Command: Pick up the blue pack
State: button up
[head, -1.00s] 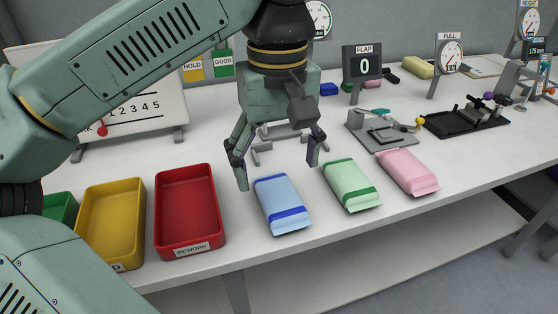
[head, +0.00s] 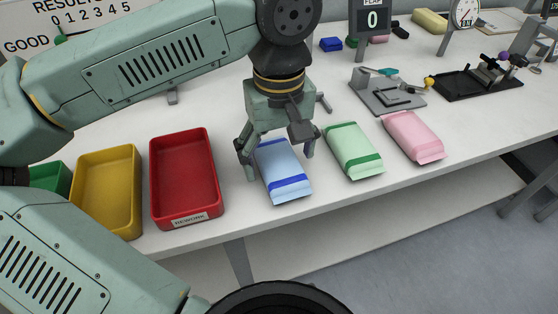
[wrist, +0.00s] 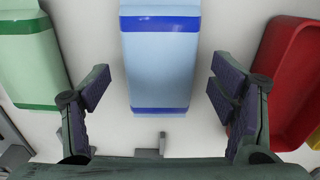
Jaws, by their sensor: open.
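The blue pack (head: 283,172) lies flat on the white table, pale blue with darker blue bands near its ends. It also shows in the wrist view (wrist: 160,65), between the two fingers and mostly ahead of them. My gripper (head: 279,159) is open and empty over the far end of the pack, one finger on each side of it. In the wrist view my gripper (wrist: 158,95) has clear gaps between both fingers and the pack. The far end of the pack is partly hidden by my gripper in the head view.
A green pack (head: 352,151) and a pink pack (head: 413,137) lie to the right. A red bin (head: 184,180), a yellow bin (head: 107,192) and a green bin (head: 50,176) stand to the left. A grey fixture (head: 386,92) stands behind the packs.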

jog(key=shift+f, duration=0.7)
jog(key=shift+c, duration=0.4)
jog(key=c, duration=1.2)
jog(key=shift+o, duration=0.2)
